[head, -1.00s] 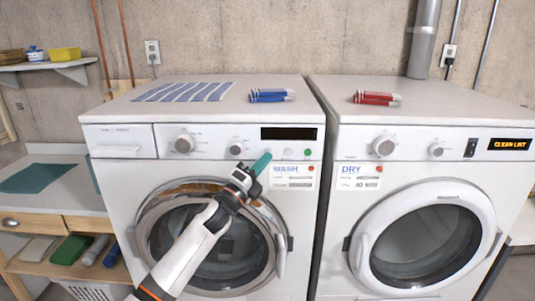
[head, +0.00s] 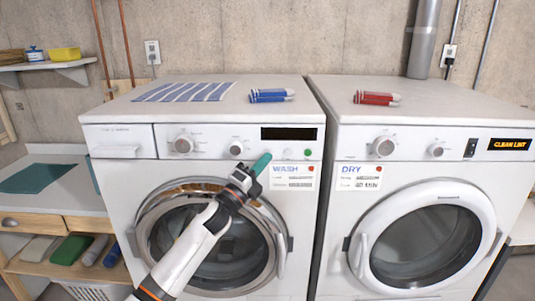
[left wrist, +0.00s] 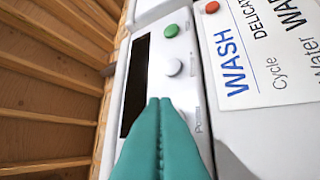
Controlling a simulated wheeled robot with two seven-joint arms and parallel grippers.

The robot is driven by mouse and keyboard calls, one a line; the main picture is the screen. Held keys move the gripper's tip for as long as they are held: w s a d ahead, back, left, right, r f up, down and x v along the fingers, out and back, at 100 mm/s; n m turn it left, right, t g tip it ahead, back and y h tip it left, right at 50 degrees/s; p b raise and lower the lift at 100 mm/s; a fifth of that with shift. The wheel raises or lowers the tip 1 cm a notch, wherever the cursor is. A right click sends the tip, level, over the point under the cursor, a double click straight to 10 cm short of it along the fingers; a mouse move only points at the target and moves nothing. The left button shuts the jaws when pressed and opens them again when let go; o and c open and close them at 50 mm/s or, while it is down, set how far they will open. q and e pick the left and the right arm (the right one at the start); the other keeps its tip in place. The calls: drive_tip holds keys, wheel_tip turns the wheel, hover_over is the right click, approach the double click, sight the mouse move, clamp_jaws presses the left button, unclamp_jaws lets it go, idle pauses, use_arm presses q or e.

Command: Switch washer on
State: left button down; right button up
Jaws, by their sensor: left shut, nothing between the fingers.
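The washer (head: 110,200) is the white front-loader on the left, with its round door shut. Its panel has two knobs, a dark blank display (head: 289,134), a pale round button (head: 288,153) and a green button (head: 308,153). In the left wrist view the display (left wrist: 137,85), the pale button (left wrist: 173,67) and the green button (left wrist: 171,30) show beyond the fingers. My left gripper (head: 262,162) has teal fingers, shut and empty, in front of the panel left of the WASH card. The fingertips (left wrist: 160,103) hide part of the panel near printed lettering. My right gripper is not in view.
The dryer (head: 330,230) stands close on the right, its display reading CLEAN LINT. A WASH card (head: 293,177) and a DRY card (head: 360,177) are on the fronts. A shelf bench (head: 50,205) stands left.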

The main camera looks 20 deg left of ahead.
use_arm(q)
drive_tip(key=shift+w, duration=0.2)
idle(0.4)
drive_tip(key=shift+w+a+b, duration=0.1)
drive_tip(key=shift+w+b, duration=0.15)
drive_tip(key=shift+b, duration=0.05)
drive_tip(key=shift+w, duration=0.1)
idle(0.3)
drive_tip(key=shift+s, duration=0.6)
drive_tip(key=s+d+p, duration=0.2)
drive_tip(key=s, duration=0.3)
drive_tip(key=shift+s, duration=0.4)
